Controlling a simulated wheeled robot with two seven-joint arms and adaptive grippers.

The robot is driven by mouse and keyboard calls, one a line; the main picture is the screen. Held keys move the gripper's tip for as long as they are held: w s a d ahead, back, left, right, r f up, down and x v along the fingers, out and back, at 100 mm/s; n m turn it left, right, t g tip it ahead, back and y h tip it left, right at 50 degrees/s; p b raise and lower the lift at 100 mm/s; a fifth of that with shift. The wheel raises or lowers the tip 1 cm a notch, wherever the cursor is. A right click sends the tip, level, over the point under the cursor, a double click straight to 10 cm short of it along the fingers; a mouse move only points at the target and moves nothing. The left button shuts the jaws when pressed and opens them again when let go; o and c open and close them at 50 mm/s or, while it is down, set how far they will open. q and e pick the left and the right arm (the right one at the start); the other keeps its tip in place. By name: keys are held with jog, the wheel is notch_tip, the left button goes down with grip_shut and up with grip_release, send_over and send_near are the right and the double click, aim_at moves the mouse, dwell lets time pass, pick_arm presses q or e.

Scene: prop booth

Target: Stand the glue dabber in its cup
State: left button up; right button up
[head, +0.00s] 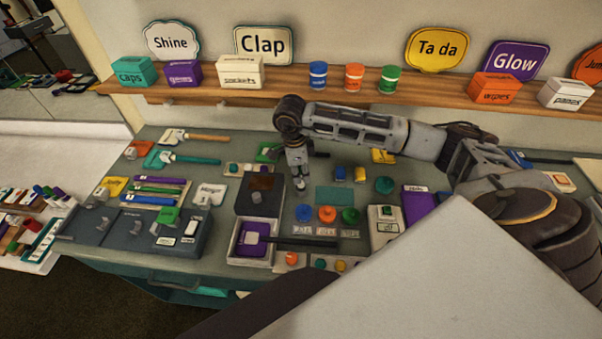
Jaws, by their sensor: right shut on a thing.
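My right gripper (299,183) points down over the middle of the table, just right of a dark open case. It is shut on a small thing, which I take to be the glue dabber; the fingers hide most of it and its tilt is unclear. I cannot pick out the cup for certain. A small grey round piece (257,197) shows at the dark case, left of the gripper and apart from it. My left gripper is not in view.
The dark case (245,207) and a pale tray (236,255) with a purple paddle (254,238) are close by. Colored round pieces (327,214) lie to the right. A grey organizer (90,228) is at left. A wooden shelf (215,93) runs behind. A teal mat (334,196) looks bare.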

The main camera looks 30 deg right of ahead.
dwell(1.2)
jog(key=shift+f+b, duration=1.5)
jog(key=shift+b, duration=0.2)
dwell(1.3)
jog(key=shift+f+b, duration=0.45)
jog(key=shift+b, duration=0.3)
dwell(2.1)
dwell(0.4)
jog(key=o, duration=1)
jog(key=shift+c, duration=0.2)
jog(key=shift+o, duration=0.8)
